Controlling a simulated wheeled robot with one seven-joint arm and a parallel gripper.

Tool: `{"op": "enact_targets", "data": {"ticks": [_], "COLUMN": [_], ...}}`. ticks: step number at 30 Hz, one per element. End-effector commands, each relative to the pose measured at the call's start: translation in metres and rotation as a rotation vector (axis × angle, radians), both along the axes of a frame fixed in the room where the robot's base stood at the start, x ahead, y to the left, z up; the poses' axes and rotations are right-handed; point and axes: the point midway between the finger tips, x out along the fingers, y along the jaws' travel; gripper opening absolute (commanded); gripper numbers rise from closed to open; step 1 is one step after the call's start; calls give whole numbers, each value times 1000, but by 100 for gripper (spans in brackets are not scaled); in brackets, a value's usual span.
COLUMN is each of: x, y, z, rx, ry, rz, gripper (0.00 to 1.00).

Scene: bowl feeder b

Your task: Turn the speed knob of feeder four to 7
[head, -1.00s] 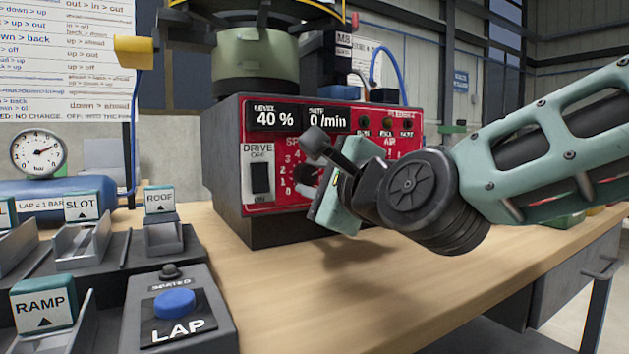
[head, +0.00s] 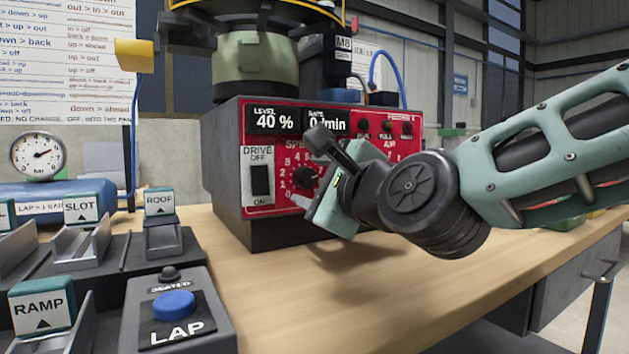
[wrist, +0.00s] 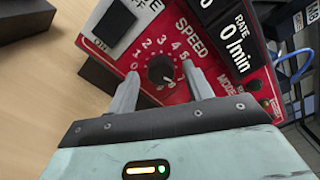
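The black speed knob (head: 305,177) sits on the red panel (head: 372,150) of the feeder's control box, ringed by white numbers. It also shows in the wrist view (wrist: 161,69), between my two fingers. A pale mark is on the knob's lower right side there; its exact number is too small to tell. My gripper (wrist: 161,76) is open, one finger on each side of the knob in the picture, with visible gaps. No contact shows. In the head view my gripper (head: 318,198) is just right of the knob and hides part of its scale.
The displays read level 40 % and rate 0/min. The drive switch (head: 261,181) is left of the knob. Small knobs labelled air (head: 386,127) are at the upper right. The lap button (head: 174,304) and label blocks stand at the left. The front bench (head: 330,295) is clear.

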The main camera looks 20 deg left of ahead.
Motion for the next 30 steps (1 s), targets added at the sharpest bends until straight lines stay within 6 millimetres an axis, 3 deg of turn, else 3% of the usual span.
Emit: {"op": "enact_targets", "data": {"ticks": [10, 30], "x": [-11, -96], "y": [-14, -113], "z": [4, 6], "rx": [-1, -3], "ry": [-5, -1], "rz": [-1, -1], "gripper": [51, 51]}}
